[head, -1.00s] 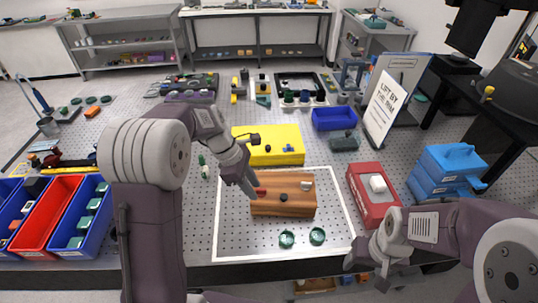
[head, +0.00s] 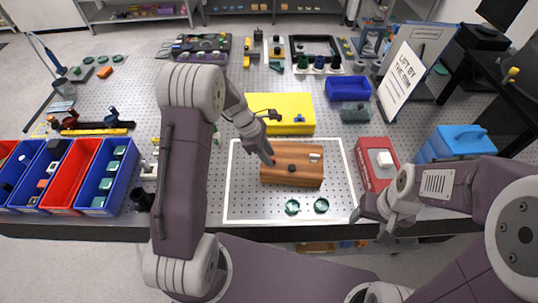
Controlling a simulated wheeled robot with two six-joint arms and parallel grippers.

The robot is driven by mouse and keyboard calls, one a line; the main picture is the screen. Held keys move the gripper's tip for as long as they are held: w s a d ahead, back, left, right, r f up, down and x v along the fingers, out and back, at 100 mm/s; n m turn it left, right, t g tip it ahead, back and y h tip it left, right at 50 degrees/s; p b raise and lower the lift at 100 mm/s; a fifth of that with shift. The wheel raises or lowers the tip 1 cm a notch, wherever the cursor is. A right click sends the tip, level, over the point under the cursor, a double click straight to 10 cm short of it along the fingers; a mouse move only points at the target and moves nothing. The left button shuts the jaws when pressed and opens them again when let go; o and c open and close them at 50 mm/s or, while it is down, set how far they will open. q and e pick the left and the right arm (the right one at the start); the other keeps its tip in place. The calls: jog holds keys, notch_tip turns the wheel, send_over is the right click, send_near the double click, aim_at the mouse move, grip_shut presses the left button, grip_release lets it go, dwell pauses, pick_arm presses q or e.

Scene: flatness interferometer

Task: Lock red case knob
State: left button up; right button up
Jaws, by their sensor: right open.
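A brown wooden case (head: 300,177) lies inside the white outlined area. On its top are a dark knob (head: 292,168) and a pale knob (head: 314,157). A small red piece (head: 273,161) shows at its upper left, mostly covered by my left gripper (head: 269,158). The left fingertips are at or just above this piece; contact and jaw opening are too small to tell. A red case (head: 374,172) with a white block (head: 384,159) on top stands to the right. My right gripper (head: 372,213) is open and empty, near the table's front edge below the red case.
A blue tray (head: 347,88), a sign (head: 400,78) and a blue case (head: 455,144) stand at the right. Blue and red bins (head: 75,180) fill the left.

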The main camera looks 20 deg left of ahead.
pick_arm(q)
jog(key=shift+s+d+f, duration=0.1)
jog(key=shift+d+f, duration=0.1)
jog(key=shift+f, duration=0.15)
jog(key=shift+f, duration=0.1)
grip_shut()
